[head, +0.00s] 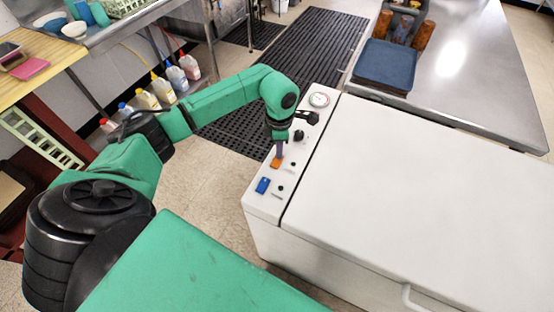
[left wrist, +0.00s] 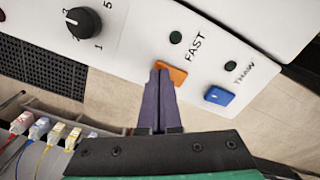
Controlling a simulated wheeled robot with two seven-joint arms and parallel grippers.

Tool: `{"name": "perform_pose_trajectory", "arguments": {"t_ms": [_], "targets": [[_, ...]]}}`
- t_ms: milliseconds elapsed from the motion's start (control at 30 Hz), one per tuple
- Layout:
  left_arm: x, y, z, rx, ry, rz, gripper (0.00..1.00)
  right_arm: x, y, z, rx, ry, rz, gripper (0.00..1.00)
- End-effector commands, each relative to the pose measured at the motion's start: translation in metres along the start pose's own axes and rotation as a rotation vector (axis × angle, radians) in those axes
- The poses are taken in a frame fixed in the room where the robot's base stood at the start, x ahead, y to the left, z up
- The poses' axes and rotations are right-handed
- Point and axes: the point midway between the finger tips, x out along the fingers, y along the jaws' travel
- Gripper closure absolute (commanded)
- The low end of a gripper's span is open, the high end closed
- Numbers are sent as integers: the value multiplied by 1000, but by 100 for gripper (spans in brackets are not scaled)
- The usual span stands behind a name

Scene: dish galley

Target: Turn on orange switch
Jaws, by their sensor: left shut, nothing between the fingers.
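The orange switch (head: 276,162) is on the control panel strip of the white machine. My left gripper (head: 279,148) is shut and empty, with its fingertips right at the switch. In the left wrist view the purple fingers (left wrist: 159,75) overlap part of the orange switch (left wrist: 174,72), beside the "FAST" label; whether they touch it I cannot tell. The switch's tilt is too small and partly hidden to read. A small dark indicator (left wrist: 176,37) sits by the "FAST" label. My right gripper is not in view.
A blue switch (head: 263,185) labelled "THAW" sits beside the orange one. A black dial (head: 299,135) and a round gauge (head: 319,100) are further up the panel. The machine's white lid (head: 420,180) is flat and clear. A steel table (head: 470,70) stands behind.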

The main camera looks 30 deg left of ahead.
Motion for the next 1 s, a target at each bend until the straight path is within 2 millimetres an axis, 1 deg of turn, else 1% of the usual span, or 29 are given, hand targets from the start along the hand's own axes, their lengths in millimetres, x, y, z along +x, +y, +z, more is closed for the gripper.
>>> {"name": "perform_pose_trajectory", "arguments": {"t_ms": [267, 400, 1000], "targets": [[5, 0, 0, 0, 0, 0, 100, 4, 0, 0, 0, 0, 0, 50], [2, 0, 0, 0, 1, 0, 100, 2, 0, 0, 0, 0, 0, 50], [-58, 0, 0, 0, 0, 0, 100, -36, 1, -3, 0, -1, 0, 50]]}}
